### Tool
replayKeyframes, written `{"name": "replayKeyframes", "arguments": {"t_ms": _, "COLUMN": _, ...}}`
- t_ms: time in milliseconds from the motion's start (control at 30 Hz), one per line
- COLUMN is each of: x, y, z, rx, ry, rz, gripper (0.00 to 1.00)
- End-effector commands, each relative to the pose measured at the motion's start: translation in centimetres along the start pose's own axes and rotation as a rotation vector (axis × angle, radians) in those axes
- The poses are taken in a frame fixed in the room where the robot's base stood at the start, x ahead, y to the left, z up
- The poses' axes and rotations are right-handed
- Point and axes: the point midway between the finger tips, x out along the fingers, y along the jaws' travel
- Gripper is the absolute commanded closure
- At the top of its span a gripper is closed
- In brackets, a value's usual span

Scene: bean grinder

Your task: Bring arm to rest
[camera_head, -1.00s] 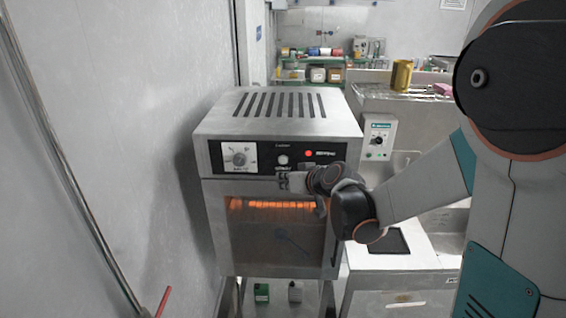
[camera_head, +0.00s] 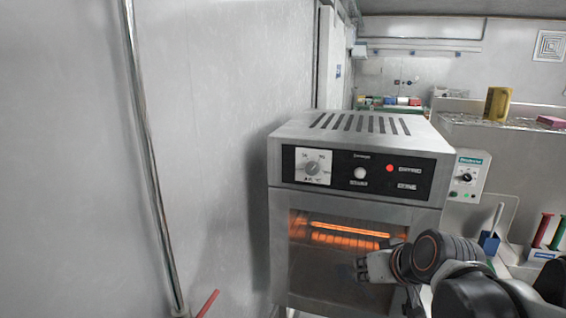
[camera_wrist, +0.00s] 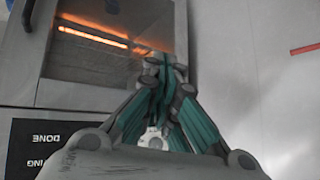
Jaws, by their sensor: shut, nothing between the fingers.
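My gripper (camera_head: 362,270) is in front of the oven's glass door in the head view, at the lower right of the window. In the wrist view my gripper (camera_wrist: 155,62) has its teal-sided fingers together, with nothing between them. The metal oven (camera_head: 352,141) has a black front panel with a dial, a white knob and a lit red lamp. Its door (camera_head: 330,275) looks closed, and orange heating bars glow behind the glass. The door also shows in the wrist view (camera_wrist: 90,65). Whether the fingertips touch the glass I cannot tell.
A bare wall (camera_head: 200,130) with a vertical pipe (camera_head: 150,170) stands left of the oven. A red rod (camera_head: 208,303) sticks up at lower left. A control box (camera_head: 467,176), a blue container (camera_head: 489,243) and a yellow can (camera_head: 497,104) are on the right.

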Motion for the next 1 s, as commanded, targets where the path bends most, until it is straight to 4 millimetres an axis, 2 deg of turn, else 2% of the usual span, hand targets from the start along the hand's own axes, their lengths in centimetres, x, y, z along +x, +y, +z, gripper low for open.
{"name": "replayKeyframes", "arguments": {"t_ms": 33, "x": 0.5, "y": 0.1, "z": 3.0, "rx": -0.001, "ry": -0.018, "rz": 0.014, "gripper": 1.0}}
{"name": "replayKeyframes", "arguments": {"t_ms": 300, "x": 0.0, "y": 0.9, "z": 13.7, "rx": 0.009, "ry": -0.107, "rz": 0.108, "gripper": 1.0}}
{"name": "replayKeyframes", "arguments": {"t_ms": 400, "x": -0.1, "y": 1.4, "z": 17.0, "rx": 0.012, "ry": -0.131, "rz": 0.142, "gripper": 1.0}}
{"name": "replayKeyframes", "arguments": {"t_ms": 500, "x": -0.2, "y": 1.8, "z": 19.3, "rx": 0.016, "ry": -0.146, "rz": 0.169, "gripper": 1.0}}
{"name": "replayKeyframes", "arguments": {"t_ms": 667, "x": -0.4, "y": 2.2, "z": 20.9, "rx": 0.019, "ry": -0.158, "rz": 0.191, "gripper": 1.0}}
{"name": "replayKeyframes", "arguments": {"t_ms": 1000, "x": -0.6, "y": 2.2, "z": 20.9, "rx": 0.02, "ry": -0.159, "rz": 0.193, "gripper": 1.0}}
